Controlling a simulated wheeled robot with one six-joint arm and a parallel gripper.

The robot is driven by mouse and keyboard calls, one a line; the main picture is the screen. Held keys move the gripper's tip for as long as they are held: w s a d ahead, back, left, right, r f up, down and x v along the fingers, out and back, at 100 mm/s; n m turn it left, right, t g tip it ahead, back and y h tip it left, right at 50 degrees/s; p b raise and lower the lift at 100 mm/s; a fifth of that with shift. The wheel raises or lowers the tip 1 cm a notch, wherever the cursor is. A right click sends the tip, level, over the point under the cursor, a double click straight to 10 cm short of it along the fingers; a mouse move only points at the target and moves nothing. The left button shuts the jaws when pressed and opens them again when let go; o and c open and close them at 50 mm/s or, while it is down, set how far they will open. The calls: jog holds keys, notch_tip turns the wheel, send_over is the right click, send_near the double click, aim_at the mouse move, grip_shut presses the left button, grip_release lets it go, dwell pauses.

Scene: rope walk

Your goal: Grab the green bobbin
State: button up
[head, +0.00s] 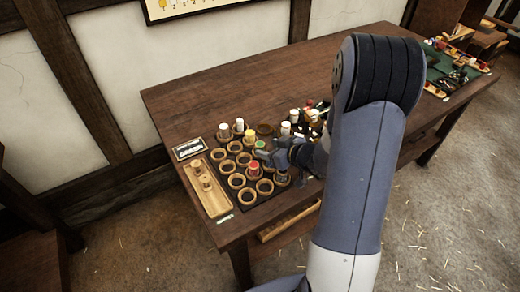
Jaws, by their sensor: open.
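The green bobbin (260,144) shows as a small green top in the rack of round wooden cups (237,181) on the table. My gripper (264,157) is low over the rack, right beside the green bobbin, with its jaws apart. The picture is too small to tell whether a finger touches the bobbin or whether it lies between the fingers. My arm comes in from the right and hides part of the rack and table behind it.
White bobbins (224,129) stand at the rack's back. A wooden tray (208,190) lies left. The table's back left (210,95) is clear.

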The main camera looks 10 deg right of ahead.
aim_at(263, 147)
jog(key=x, duration=0.3)
jog(key=shift+f, duration=0.1)
jog(key=c, duration=1)
